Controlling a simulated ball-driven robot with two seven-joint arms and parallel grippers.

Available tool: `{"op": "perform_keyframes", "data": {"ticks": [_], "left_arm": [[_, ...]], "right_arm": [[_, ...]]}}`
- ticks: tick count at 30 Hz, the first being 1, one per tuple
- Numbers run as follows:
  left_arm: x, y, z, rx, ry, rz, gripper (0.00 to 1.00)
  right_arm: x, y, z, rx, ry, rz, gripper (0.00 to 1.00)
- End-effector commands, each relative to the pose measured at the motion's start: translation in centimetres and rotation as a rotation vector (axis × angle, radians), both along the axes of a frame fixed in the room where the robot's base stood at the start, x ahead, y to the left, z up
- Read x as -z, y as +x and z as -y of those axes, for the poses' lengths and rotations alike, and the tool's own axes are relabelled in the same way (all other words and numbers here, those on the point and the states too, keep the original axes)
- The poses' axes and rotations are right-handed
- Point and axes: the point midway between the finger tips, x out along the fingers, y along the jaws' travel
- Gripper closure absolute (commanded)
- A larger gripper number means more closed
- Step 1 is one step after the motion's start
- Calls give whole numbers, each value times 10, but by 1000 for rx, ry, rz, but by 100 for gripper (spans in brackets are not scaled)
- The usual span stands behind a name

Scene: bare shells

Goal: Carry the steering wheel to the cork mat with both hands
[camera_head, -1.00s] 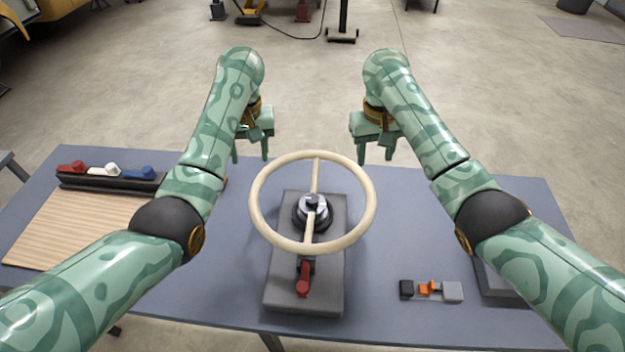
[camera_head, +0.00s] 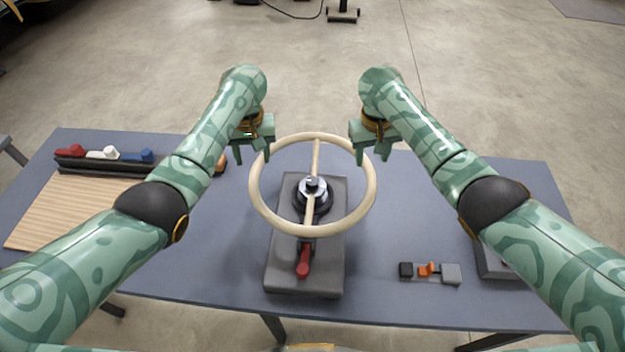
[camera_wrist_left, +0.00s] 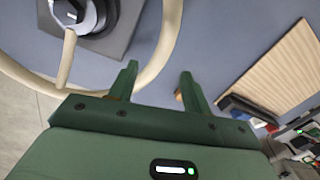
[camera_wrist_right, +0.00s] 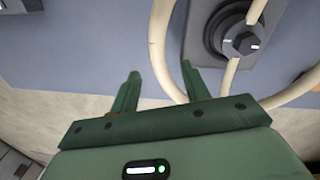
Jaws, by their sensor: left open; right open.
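The cream steering wheel (camera_head: 369,208) sits on a grey stand (camera_head: 285,270) with a dark hub and a red lever, mid-table. The tan, striped cork mat (camera_head: 65,215) lies flat at the table's left; its corner shows in the left wrist view (camera_wrist_left: 275,65). My left gripper (camera_head: 252,156) is open and empty at the wheel's far left rim. My right gripper (camera_head: 373,158) is open and empty at the far right rim. In both wrist views, the rim (camera_wrist_left: 165,45) (camera_wrist_right: 156,45) crosses the gap between the fingers; I cannot tell whether it lies between them or below.
A dark rack (camera_head: 100,166) with red, white and blue pieces stands behind the mat. A small strip (camera_head: 430,272) with black, orange and grey blocks lies right of the stand. A dark grey box (camera_head: 492,262) is partly hidden by my right arm. Table between stand and mat is clear.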

Motion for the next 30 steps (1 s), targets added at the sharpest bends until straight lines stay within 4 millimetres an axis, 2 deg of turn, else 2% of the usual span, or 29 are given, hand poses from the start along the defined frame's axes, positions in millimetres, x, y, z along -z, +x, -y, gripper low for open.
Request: {"op": "perform_keyframes", "data": {"ticks": [6,12,18,29,30], "left_arm": [[43,-1,-3,1,3,-5,51],[70,-1,-3,2,0,-5,51],[80,-1,-5,1,1,-1,51],[82,-1,-6,0,1,1,51],[82,-1,-6,0,1,1,62]], "right_arm": [[44,0,3,1,-2,-5,54],[70,1,4,-1,-1,-4,54],[81,1,5,-1,0,-2,54],[83,1,5,-1,0,0,54],[83,1,6,0,0,0,65]]}}
